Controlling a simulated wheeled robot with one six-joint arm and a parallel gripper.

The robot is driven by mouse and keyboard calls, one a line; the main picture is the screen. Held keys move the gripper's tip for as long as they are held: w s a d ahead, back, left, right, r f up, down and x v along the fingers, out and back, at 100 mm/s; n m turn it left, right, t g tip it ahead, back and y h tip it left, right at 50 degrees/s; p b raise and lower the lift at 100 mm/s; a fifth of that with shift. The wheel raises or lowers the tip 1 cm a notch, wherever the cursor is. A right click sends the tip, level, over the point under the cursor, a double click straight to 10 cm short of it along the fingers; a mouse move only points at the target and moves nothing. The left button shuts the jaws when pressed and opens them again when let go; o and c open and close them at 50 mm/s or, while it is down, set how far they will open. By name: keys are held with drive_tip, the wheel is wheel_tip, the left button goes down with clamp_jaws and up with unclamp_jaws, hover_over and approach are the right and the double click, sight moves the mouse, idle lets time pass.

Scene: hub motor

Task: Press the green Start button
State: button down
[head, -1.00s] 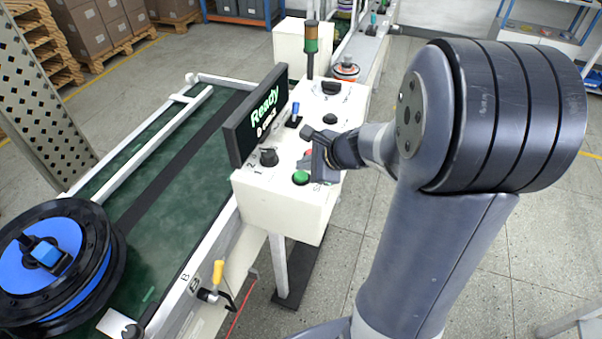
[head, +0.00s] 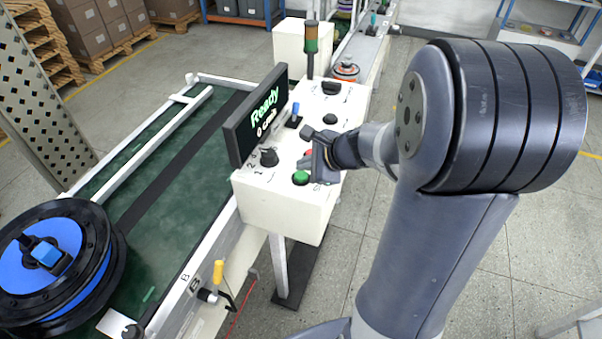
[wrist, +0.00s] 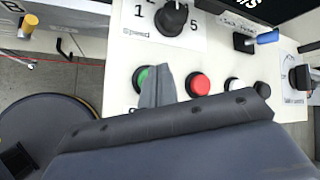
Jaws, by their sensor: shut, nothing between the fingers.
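The green Start button (head: 300,178) sits at the near edge of the white control box (head: 285,208). In the wrist view the green button (wrist: 142,75) is partly hidden behind my gripper's fingers. My gripper (head: 318,172) is shut and empty, just to the right of the green button in the head view. In the wrist view its closed fingertips (wrist: 158,76) overlap the button's right side. I cannot tell whether they touch it. A red button (wrist: 199,84) is to the right of the fingertips.
The display (head: 258,115) reads "Ready" and stands upright on the box. A speed knob (wrist: 171,17), a blue-tipped switch (wrist: 262,38) and a white button (wrist: 233,86) are close by. A conveyor (head: 165,215) with a blue and black wheel (head: 55,255) lies left.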

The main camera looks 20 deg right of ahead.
sight(305, 176)
drive_tip(key=shift+f, duration=0.15)
drive_tip(key=shift+f+b, duration=0.35)
drive_tip(key=shift+b, duration=0.15)
drive_tip(key=shift+f+b, duration=0.5)
drive_tip(key=shift+b, duration=0.05)
idle(0.7)
idle(0.4)
drive_tip(key=shift+r+p, duration=0.85)
drive_tip(key=shift+r, duration=0.15)
wheel_tip(305, 176, up, 5)
drive_tip(key=p, duration=0.4)
drive_tip(key=shift+s, duration=0.1)
idle(0.4)
